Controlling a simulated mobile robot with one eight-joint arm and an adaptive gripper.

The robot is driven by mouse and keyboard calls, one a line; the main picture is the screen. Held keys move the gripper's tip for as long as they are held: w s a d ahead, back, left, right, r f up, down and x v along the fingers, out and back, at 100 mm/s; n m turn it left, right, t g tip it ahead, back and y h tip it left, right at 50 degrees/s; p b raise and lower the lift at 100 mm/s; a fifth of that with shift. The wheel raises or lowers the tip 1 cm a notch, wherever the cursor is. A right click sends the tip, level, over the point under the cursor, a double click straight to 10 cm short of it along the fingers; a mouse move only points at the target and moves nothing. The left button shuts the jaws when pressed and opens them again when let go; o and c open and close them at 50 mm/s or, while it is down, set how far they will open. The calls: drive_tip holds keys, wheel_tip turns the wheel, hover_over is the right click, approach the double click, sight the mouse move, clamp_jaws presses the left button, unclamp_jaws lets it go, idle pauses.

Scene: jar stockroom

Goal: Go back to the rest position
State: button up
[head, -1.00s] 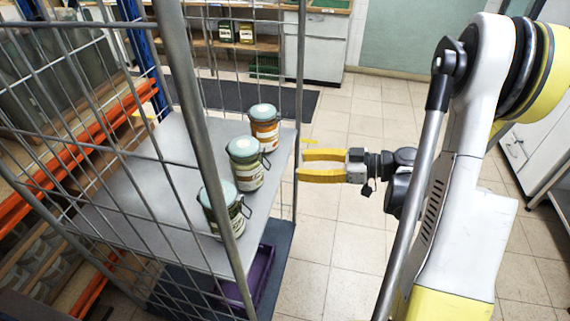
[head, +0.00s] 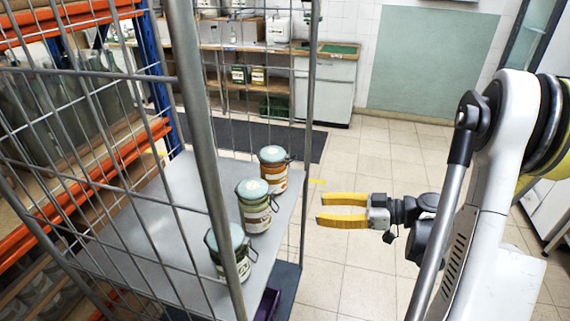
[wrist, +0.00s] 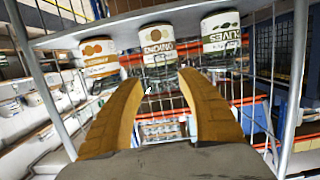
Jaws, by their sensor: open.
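My gripper (head: 343,211) has two yellow fingers, apart and empty, pointing left toward the wire cage trolley in the head view. It is in the open air just right of the trolley shelf (head: 165,225). In the wrist view the open fingers (wrist: 165,95) frame the space below the jars, whose labels include onions (wrist: 158,45) and olives (wrist: 222,32).
The cage post (head: 306,120) stands left of my gripper. An orange and blue rack (head: 110,155) is beyond the trolley at left. A dark mat (head: 225,138) and a counter with jars (head: 260,75) lie behind. Tiled floor (head: 360,160) is clear around the gripper.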

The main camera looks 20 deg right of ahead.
drive_tip(key=s+a+r+m+g+h, duration=0.25)
drive_tip(key=a+m+h, duration=0.35)
drive_tip(key=a, duration=0.3)
drive_tip(key=s+a+r+m+h, duration=0.1)
drive_tip(key=s+r+m+h, duration=0.3)
drive_tip(key=s, duration=0.6)
drive_tip(key=h, duration=0.2)
drive_tip(key=shift+a+r+m+h, duration=0.2)
drive_tip(key=shift+m+h, duration=0.1)
drive_tip(key=shift+m, duration=0.1)
drive_tip(key=shift+f+t, duration=0.1)
drive_tip(key=shift+t, duration=0.15)
idle(0.4)
